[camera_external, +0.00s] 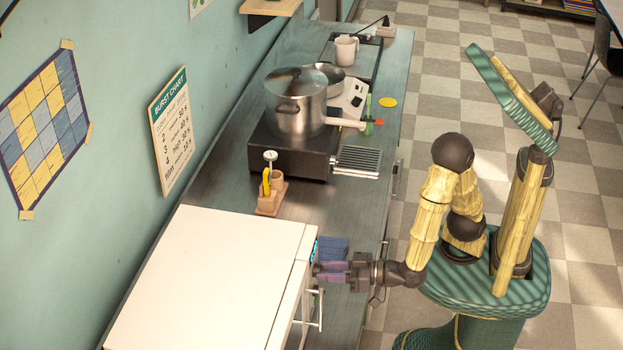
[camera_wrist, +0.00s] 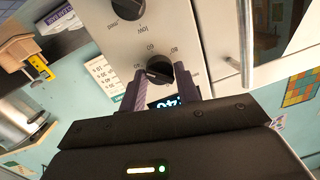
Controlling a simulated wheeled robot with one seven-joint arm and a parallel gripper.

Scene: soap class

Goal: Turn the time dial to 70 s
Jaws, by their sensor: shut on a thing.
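The time dial (camera_wrist: 157,74) is a round black knob with numbers around it on a pale panel (camera_wrist: 165,30), in the middle of the wrist view. My gripper (camera_wrist: 162,79) is shut on it, one purple-grey finger on each side. A lit blue-white display (camera_wrist: 166,102) shows between the fingers, partly hidden, so its full reading cannot be told. In the external view my gripper (camera_external: 318,269) reaches the front of the white appliance (camera_external: 205,285), and the dial is hidden there.
A second black knob (camera_wrist: 127,8) sits farther along the panel. A door handle (camera_wrist: 246,35) stands out beside it. On the counter are a large pot (camera_external: 297,105) on a black cooker, a wooden holder (camera_external: 270,200) and a blue box (camera_external: 334,247) close behind my gripper.

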